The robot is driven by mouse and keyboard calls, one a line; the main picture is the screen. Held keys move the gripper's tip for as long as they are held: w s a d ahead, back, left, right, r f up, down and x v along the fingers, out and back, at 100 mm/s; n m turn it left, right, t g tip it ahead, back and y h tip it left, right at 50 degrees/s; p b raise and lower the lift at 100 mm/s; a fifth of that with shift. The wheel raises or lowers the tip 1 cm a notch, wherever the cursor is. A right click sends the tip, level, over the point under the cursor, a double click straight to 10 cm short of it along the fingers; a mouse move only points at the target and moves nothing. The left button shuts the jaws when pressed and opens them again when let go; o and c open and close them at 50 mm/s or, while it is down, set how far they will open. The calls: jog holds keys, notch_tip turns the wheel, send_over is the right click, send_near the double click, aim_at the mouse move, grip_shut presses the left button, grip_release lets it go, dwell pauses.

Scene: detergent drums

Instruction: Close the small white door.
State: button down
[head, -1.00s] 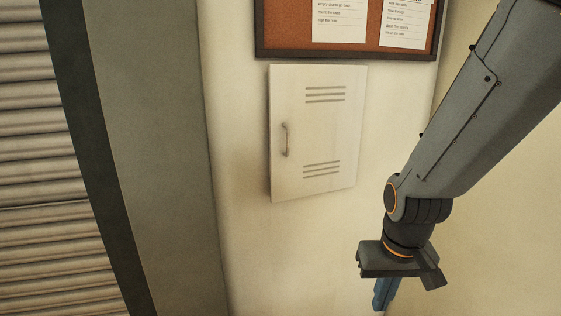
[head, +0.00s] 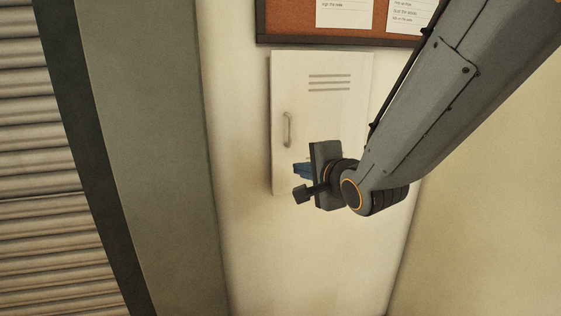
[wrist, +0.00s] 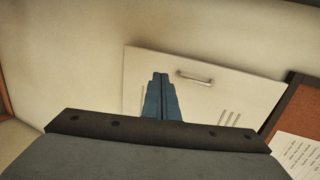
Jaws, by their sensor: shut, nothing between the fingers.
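The small white door (head: 300,75) is on the cream wall in the head view, with a grey handle (head: 287,130) near its left edge and slotted vents. A thin, darker side shows along its left edge; I cannot tell how far that edge stands off the wall. My gripper (head: 301,170) is shut and empty, in front of the door's lower part, below the handle. In the wrist view the blue fingers (wrist: 160,77) are together, over the door (wrist: 235,85) and beside its handle (wrist: 195,78). I cannot tell whether they touch it. My arm hides the door's lower right part.
A cork board (head: 285,21) with a dark frame and paper sheets hangs just above the door. A grey post (head: 150,150) and a ribbed shutter (head: 30,160) stand to the left. The wall below the door is bare.

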jog(key=p, duration=0.3)
send_near(276, 158)
jog(key=x, duration=0.4)
jog(key=shift+w+f, duration=0.15)
jog(key=shift+f, duration=0.15)
jog(key=shift+w+a+p, duration=0.35)
jog(key=shift+w+p, duration=0.1)
jog(key=shift+w, duration=0.3)
